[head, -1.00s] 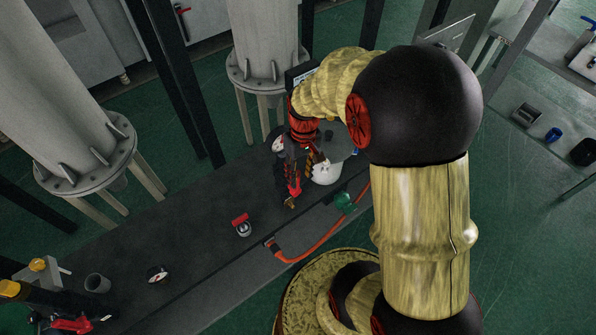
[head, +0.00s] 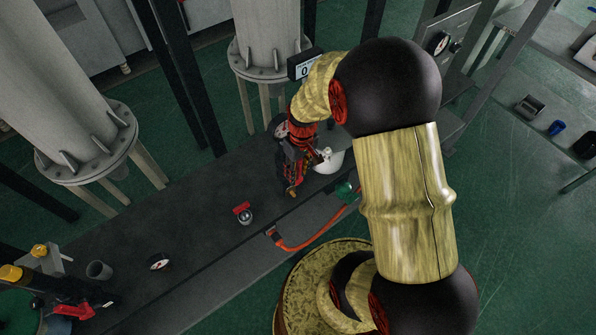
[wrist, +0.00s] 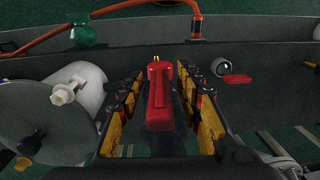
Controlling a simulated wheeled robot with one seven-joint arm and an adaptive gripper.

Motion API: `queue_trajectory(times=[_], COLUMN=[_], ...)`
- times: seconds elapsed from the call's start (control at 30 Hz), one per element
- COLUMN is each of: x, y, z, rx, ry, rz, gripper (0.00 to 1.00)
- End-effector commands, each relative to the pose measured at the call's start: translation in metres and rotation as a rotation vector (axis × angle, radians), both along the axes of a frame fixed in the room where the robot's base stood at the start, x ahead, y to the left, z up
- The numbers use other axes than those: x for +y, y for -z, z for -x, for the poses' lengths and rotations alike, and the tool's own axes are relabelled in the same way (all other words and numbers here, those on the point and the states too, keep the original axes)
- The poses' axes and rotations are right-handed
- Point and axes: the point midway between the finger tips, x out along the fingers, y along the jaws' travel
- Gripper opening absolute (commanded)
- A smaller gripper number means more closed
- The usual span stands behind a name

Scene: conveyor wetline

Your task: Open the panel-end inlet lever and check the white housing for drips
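A red lever handle (wrist: 158,95) stands between the fingers of my gripper (wrist: 160,100) in the wrist view. The fingers, with yellow and black pads, are spread on both sides of it, and gaps seem to show. In the head view my gripper (head: 294,188) is low over the dark bench, and the lever is hard to make out there. The white housing (wrist: 88,88) is just left of my gripper in the wrist view, partly behind a grey disc. It also shows right of my gripper in the head view (head: 331,161). I can make out no drips on it.
An orange hose (head: 305,243) with a green fitting (head: 344,191) runs along the bench's near edge. A display box (head: 305,65) is behind my wrist.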

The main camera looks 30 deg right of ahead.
Motion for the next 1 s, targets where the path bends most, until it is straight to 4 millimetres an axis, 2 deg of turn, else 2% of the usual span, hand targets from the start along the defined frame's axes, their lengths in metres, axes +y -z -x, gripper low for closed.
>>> queue_trajectory(times=[0.23, 0.83, 1.0], x=[0.0001, 0.0001, 0.0], y=[0.0008, 0.0007, 0.0007], z=[0.0001, 0.0003, 0.0003], rx=[0.0, 0.001, 0.001], ry=[0.0, 0.0, 0.0], rz=[0.0, 0.0, 0.0], gripper=[0.36, 0.01, 0.0])
